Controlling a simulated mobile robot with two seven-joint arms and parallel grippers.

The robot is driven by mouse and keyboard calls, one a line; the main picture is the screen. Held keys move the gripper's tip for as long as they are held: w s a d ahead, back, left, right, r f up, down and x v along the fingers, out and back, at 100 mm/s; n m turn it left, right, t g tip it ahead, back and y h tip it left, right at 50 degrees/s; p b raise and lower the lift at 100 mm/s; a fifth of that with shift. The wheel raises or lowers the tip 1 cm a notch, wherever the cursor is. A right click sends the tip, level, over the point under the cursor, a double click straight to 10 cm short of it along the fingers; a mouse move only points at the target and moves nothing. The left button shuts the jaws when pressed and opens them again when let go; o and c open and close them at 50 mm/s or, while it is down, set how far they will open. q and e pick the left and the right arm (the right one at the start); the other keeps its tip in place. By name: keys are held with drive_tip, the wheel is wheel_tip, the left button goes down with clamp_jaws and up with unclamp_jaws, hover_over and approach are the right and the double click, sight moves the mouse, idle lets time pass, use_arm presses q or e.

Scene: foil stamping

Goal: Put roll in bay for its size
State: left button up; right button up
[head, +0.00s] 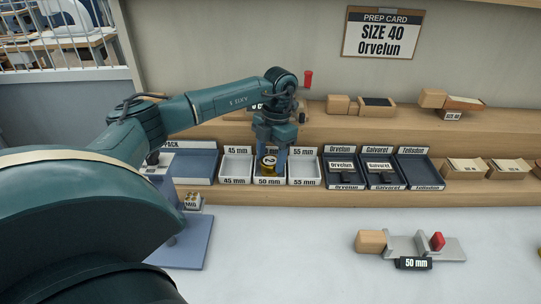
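A gold roll (268,169) with a dark "2" on its pale top is between the fingers of my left gripper (270,164). The fingers are close against its sides, and it is upright. Roll and fingertips are at the white 50 mm bay (269,182), the middle one of three. I cannot tell whether the roll touches the bay floor. The 45 mm bay (236,167) on the left and the 55 mm bay (304,170) on the right look empty. My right gripper is not in view.
A gauge (448,248) with a red slider and a 50 mm display lies on the table. A prep card (382,35) reads SIZE 40 Orvelun. The front table is mostly clear.

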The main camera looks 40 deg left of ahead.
use_arm(q)
drive_tip(key=shift+r, duration=0.1)
wheel_tip(320, 180, up, 12)
drive_tip(key=w, duration=0.1)
drive_tip(key=shift+w, duration=0.4)
drive_tip(key=shift+s+d, duration=0.1)
drive_tip(key=shift+d, duration=0.1)
idle(0.3)
